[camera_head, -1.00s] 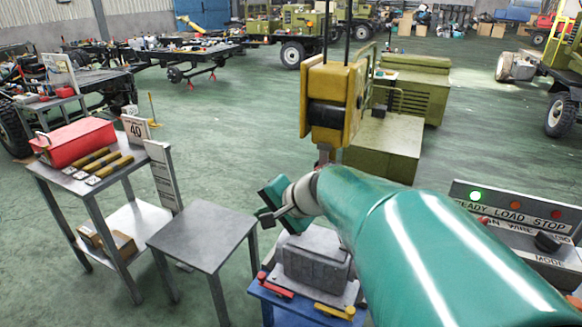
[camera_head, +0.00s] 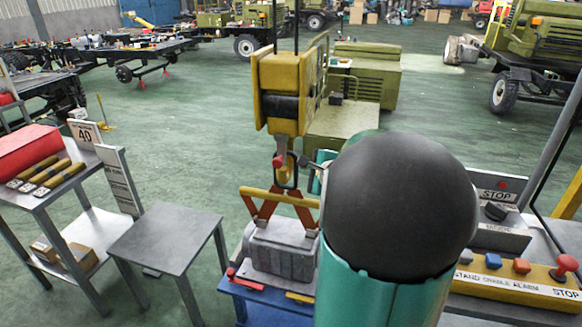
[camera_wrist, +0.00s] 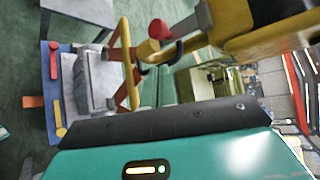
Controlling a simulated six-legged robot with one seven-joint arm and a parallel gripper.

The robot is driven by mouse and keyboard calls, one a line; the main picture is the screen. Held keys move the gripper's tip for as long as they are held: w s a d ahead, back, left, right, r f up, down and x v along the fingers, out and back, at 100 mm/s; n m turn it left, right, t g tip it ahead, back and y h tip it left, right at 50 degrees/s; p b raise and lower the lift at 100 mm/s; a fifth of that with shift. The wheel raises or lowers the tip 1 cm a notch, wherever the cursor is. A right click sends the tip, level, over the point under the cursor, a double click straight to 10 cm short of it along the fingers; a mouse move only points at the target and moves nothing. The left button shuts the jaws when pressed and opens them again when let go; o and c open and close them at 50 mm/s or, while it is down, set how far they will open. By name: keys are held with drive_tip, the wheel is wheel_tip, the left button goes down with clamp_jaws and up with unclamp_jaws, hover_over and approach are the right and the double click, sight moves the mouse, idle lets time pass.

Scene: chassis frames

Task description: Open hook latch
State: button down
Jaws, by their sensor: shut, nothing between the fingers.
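The yellow crane hook block (camera_head: 285,92) hangs at centre, with its hook (camera_head: 286,177) below. A red knob (camera_head: 279,160) sits at the hook, likely part of the latch; in the wrist view the red knob (camera_wrist: 160,28) shows beside the yellow hook (camera_wrist: 147,51). The hook is at the top of orange lifting tongs (camera_head: 280,203), which stand over a grey block (camera_head: 282,246). My gripper (camera_head: 306,163) is shut and empty, just right of the hook and close to it. Most of it is hidden behind my arm, and I cannot tell whether it touches the hook.
The grey block stands on a blue stand (camera_head: 262,308) with a red and a yellow handle. A bare grey table (camera_head: 170,237) is at left, beside a shelf with a red toolbox (camera_head: 28,150). A control panel (camera_head: 515,283) with buttons is at right.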

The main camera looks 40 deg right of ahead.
drive_tip(key=x, duration=1)
drive_tip(key=shift+s+a+r+m+g+y, duration=0.25)
drive_tip(key=shift+a+m+g+y, duration=0.15)
drive_tip(key=shift+a+g, duration=0.1)
idle(0.6)
wheel_tip(320, 180, up, 11)
drive_tip(key=s+a+m+g+y, duration=0.1)
drive_tip(key=m+g+y, duration=0.4)
drive_tip(key=y, duration=0.3)
drive_tip(key=shift+a+g, duration=0.4)
drive_tip(key=shift+g, duration=0.1)
idle(0.4)
drive_tip(key=shift+r, duration=0.15)
idle(0.5)
